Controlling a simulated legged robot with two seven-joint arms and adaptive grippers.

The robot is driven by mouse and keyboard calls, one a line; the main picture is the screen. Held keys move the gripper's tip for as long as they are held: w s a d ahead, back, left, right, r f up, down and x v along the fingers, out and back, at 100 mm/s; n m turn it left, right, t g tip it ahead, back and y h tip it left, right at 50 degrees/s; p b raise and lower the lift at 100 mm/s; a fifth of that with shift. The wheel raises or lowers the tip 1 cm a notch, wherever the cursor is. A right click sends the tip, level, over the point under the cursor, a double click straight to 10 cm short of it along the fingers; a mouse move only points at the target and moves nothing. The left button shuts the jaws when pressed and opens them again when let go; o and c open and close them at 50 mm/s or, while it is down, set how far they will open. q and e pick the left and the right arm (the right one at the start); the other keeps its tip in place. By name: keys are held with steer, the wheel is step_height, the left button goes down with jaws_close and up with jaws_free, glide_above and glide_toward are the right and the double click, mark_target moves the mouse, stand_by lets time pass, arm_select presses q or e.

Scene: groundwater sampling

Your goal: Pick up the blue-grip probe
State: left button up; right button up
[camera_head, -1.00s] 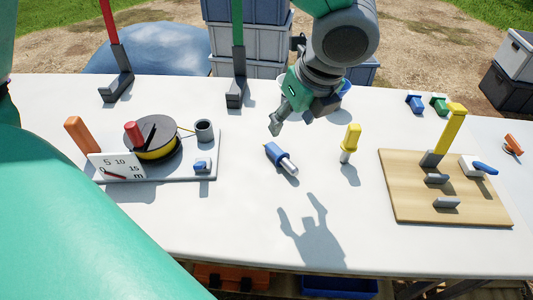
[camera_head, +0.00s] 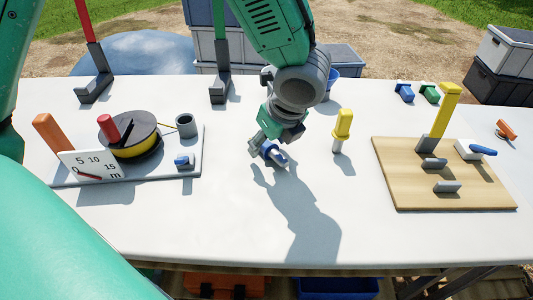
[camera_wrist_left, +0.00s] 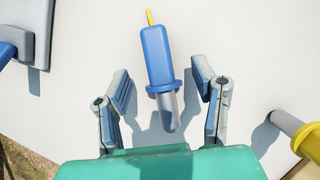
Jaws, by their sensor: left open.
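The blue-grip probe (camera_head: 268,150) lies on the white table near its middle, partly hidden by my left gripper (camera_head: 270,146). In the left wrist view, its blue handle (camera_wrist_left: 157,58) has a yellow tip at the far end. Its rounded metal end points back towards the palm. My left gripper (camera_wrist_left: 160,80) is open, with one finger on each side of the probe. Gaps show between both fingers and the probe. My right gripper is not in view.
A yellow-grip probe (camera_head: 342,130) stands right of the gripper. A wooden board (camera_head: 410,185) with a yellow post and grey holders is farther right. A reel with a dial gauge (camera_head: 90,165) sits on a grey tray at left. The front middle table is clear.

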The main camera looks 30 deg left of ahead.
arm_select(q)
steer(key=shift+w+f, duration=0.1)
steer(key=shift+f, duration=0.5)
steer(key=shift+d, duration=0.15)
steer(key=shift+a, duration=0.2)
steer(key=shift+c, duration=1.2)
steer(key=shift+a+f, duration=0.1)
steer(key=shift+a, duration=0.2)
jaws_close()
steer(key=shift+d, duration=0.1)
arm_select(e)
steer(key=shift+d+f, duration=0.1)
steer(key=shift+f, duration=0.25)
arm_select(q)
steer(key=shift+d, duration=0.1)
